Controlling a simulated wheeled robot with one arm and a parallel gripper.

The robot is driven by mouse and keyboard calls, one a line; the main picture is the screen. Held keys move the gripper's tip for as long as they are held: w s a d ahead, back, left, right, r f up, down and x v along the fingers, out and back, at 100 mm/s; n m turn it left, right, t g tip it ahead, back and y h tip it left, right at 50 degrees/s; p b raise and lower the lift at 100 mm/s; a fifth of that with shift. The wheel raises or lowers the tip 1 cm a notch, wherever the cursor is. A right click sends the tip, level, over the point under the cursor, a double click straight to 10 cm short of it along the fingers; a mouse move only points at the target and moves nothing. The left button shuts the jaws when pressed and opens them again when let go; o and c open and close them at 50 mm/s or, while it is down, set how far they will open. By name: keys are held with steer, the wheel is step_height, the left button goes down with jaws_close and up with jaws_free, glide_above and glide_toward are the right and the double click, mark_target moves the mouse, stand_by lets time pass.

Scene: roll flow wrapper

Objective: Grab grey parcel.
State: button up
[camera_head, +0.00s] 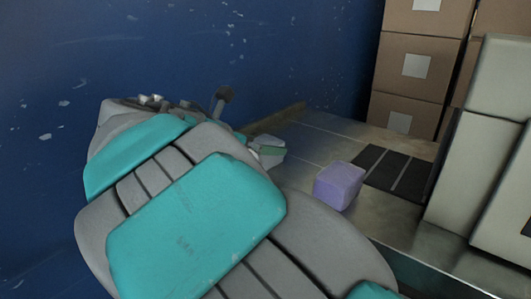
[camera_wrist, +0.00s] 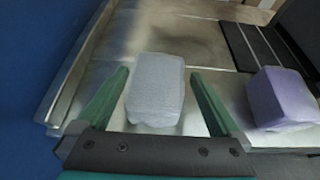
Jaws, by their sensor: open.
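The grey parcel (camera_wrist: 156,88) lies on the metal surface in the wrist view, between the two green fingers of my gripper (camera_wrist: 152,90). A gap shows on both sides of it, narrower at the left finger. My gripper is open and holds nothing. In the head view, only a small part of the grey parcel (camera_head: 272,158) shows past my arm, beside a green finger of my gripper (camera_head: 268,150). My arm hides most of the gripper there.
A purple parcel (camera_head: 339,185) sits to the right on the metal surface (camera_head: 400,232), close to the right finger in the wrist view (camera_wrist: 280,98). A dark striped panel (camera_head: 396,172) lies beyond it. A blue wall (camera_head: 300,60) stands at left. A light machine housing (camera_head: 478,165) stands at right.

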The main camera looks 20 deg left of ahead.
steer(key=x, duration=0.4)
steer(key=shift+w+a+f, duration=0.1)
steer(key=shift+w+f, duration=0.15)
steer(key=shift+f, duration=0.05)
steer(key=shift+c, duration=0.2)
steer(key=c, duration=1.5)
